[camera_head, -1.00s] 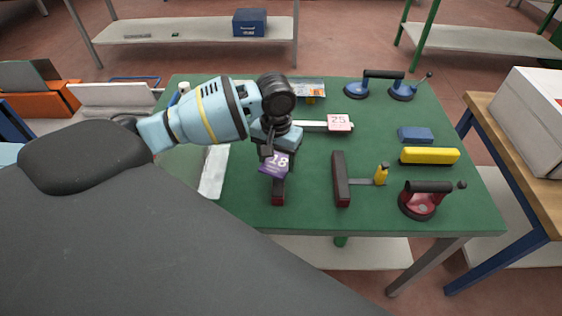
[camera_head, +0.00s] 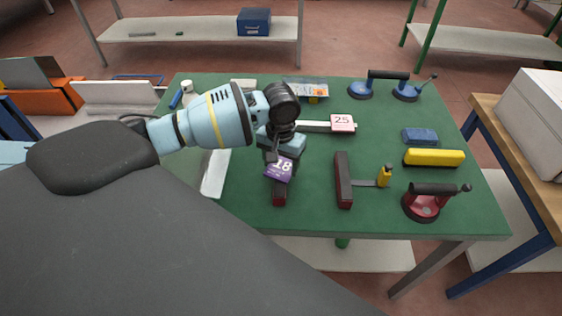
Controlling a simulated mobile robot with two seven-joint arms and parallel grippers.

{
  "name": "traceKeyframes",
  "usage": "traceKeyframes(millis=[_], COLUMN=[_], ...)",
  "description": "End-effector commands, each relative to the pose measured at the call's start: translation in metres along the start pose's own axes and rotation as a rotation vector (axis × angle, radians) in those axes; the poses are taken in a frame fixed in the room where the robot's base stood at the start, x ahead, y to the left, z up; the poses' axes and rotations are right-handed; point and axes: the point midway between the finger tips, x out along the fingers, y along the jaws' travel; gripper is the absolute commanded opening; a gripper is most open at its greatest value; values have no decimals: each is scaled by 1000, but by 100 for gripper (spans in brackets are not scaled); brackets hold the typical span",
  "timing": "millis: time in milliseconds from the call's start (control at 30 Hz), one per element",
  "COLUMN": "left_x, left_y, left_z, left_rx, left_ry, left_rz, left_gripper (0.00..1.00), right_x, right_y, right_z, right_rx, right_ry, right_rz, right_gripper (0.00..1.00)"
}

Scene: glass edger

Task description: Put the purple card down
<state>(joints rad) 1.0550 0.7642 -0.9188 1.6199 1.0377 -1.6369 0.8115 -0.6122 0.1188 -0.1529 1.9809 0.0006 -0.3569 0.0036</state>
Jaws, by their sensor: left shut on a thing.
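The purple card (camera_head: 278,169), marked 18, is held by my left gripper (camera_head: 272,155) above the green table (camera_head: 310,215). The gripper points down and is shut on the card. The card is tilted and partly covers a dark red block (camera_head: 279,196) below it; whether they touch I cannot tell. My right gripper is not in view.
A white card marked 25 (camera_head: 342,123) lies behind. A dark red bar (camera_head: 343,180), a yellow-handled tool (camera_head: 384,176), a red suction lifter (camera_head: 424,203), a yellow block (camera_head: 434,157), a blue block (camera_head: 419,136) and a blue double lifter (camera_head: 386,75) occupy the right.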

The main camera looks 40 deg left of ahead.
Motion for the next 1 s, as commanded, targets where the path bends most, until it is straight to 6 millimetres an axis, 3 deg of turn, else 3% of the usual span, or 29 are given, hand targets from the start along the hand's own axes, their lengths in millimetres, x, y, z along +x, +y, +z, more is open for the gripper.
traceKeyframes(millis=[67, 100, 233, 633, 1000], left_x=[2, 2, 2, -6, -76], left_y=[0, 0, 0, 0, 1], left_z=[0, 0, 0, 0, -1], left_rx=[-1, 0, 0, 1, 0], left_ry=[-1, 0, 0, 1, 6], left_rz=[0, 0, 0, 1, 3], left_gripper=[41, 68, 84, 84, 84], right_x=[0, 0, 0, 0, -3], right_y=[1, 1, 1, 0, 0], right_z=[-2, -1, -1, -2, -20], right_rx=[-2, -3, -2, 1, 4], right_ry=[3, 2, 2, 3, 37], right_rz=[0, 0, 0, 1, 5], right_gripper=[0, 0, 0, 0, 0])
